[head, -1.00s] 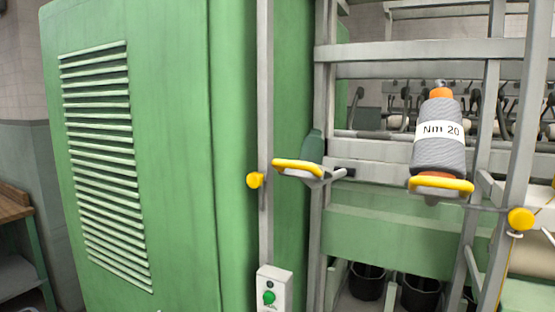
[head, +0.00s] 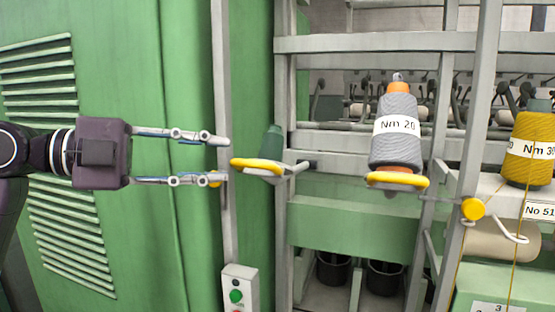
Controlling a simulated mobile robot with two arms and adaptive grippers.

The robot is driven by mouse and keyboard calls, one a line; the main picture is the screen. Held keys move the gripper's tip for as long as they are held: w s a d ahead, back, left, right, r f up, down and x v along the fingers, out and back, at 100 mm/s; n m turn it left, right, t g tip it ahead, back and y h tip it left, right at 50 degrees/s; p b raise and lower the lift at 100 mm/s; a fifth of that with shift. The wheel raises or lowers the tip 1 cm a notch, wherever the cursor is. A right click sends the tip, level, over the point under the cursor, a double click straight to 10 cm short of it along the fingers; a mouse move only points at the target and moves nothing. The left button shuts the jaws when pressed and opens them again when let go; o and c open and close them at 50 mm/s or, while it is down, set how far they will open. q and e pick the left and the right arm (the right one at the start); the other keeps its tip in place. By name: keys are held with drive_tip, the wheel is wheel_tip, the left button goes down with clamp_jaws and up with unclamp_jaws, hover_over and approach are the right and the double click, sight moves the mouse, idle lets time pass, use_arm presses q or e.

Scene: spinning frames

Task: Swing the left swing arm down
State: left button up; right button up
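The left swing arm (head: 258,166) carries a yellow ring-shaped holder with a bare dark green cone on it, and its metal bracket runs right to the frame post. It sticks out about level. My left gripper (head: 224,160) comes in from the left, open and empty. Its two fingers, one above the other, point right, and their tips end just left of the yellow ring in the picture; I see no contact. A second swing arm (head: 398,180) to the right holds a grey yarn cone (head: 398,132) labelled "Nm 20". My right gripper is out of view.
A yellow knob (head: 216,181) on the grey upright is partly hidden by the lower finger. A switch box (head: 239,290) with a green button stands below. A green cabinet (head: 120,245) fills the left. A mustard yarn cone (head: 531,148) and another yellow knob (head: 473,209) are at right.

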sight(242, 163)
use_arm(q)
drive_tip(key=shift+w+n+t+y+p, duration=0.3)
drive_tip(key=shift+y+p, duration=0.2)
drive_tip(key=shift+y, duration=0.3)
drive_tip(key=p+x, duration=0.2)
drive_tip(key=x, duration=0.3)
drive_tip(key=shift+d, duration=0.2)
drive_tip(key=shift+w+d, duration=0.15)
drive_tip(key=shift+d, duration=0.2)
drive_tip(key=shift+f, duration=0.2)
clamp_jaws()
